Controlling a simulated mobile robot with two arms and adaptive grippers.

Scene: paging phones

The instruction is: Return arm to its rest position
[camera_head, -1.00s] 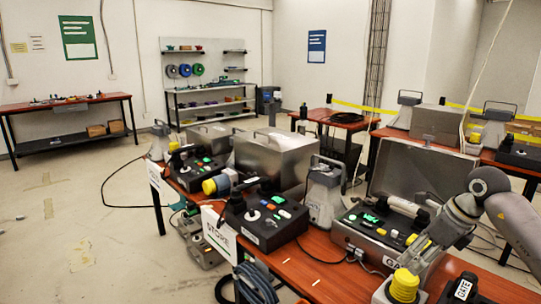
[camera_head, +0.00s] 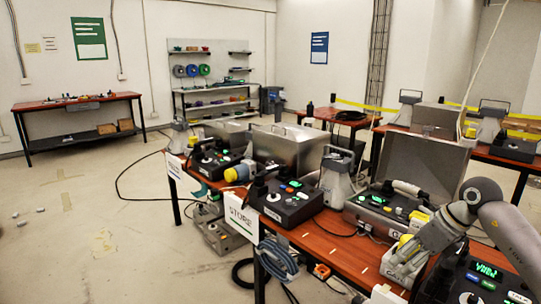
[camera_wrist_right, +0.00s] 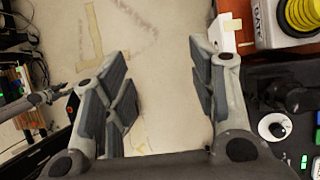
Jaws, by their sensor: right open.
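My right arm (camera_head: 480,205) comes in from the right in the head view.
The near table (camera_head: 330,240) bears control boxes, such as the one behind the STORE sign (camera_head: 241,216), and grey horn speakers (camera_head: 336,178). A panel with a green display (camera_head: 485,268) is close at the lower right. Open floor (camera_head: 90,210) lies to the left.

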